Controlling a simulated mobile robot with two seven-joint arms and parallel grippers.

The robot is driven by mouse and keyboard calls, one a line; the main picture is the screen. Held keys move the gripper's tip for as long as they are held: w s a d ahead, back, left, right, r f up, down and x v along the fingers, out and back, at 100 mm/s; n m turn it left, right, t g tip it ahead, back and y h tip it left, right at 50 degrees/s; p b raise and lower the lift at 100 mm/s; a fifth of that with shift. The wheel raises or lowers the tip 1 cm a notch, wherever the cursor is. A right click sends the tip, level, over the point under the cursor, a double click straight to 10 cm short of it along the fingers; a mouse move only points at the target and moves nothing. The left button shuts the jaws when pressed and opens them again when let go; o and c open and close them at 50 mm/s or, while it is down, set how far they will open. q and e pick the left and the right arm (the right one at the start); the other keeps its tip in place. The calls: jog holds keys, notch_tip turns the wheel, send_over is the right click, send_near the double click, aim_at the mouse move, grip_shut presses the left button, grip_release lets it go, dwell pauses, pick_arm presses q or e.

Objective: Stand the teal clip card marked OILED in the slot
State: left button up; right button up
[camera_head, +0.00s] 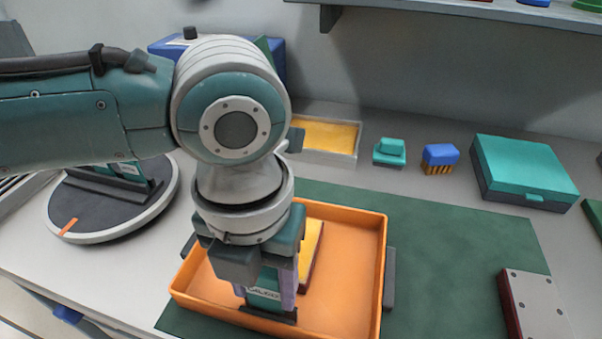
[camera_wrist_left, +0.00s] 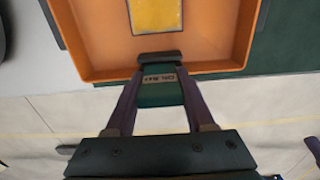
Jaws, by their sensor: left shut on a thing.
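My left gripper (camera_head: 266,282) points down over the front of the orange tray, shut on a teal card (camera_head: 264,291) with a pale label. In the left wrist view the card (camera_wrist_left: 159,90) sits between the two fingers (camera_wrist_left: 157,105), its label small and blurred, so I cannot surely read it. A dark bar (camera_wrist_left: 160,57) runs along the card's far end; I cannot tell whether it is part of the card or a separate slot piece. Another teal piece with a pale label (camera_head: 128,170) stands on the round turntable, partly behind my arm.
The orange tray (camera_head: 367,262) holds a yellow-topped block (camera_head: 311,250) and lies on a green mat (camera_head: 450,235). The turntable (camera_head: 85,232) is at left. Behind are a yellow-filled tray (camera_head: 330,138), teal block (camera_head: 389,152), blue brush (camera_head: 440,157) and teal box (camera_head: 525,165).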

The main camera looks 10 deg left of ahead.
pick_arm(q)
jog(key=shift+f+b, duration=0.95)
jog(key=shift+f, duration=0.45)
dwell(0.6)
jog(key=o, duration=1.4)
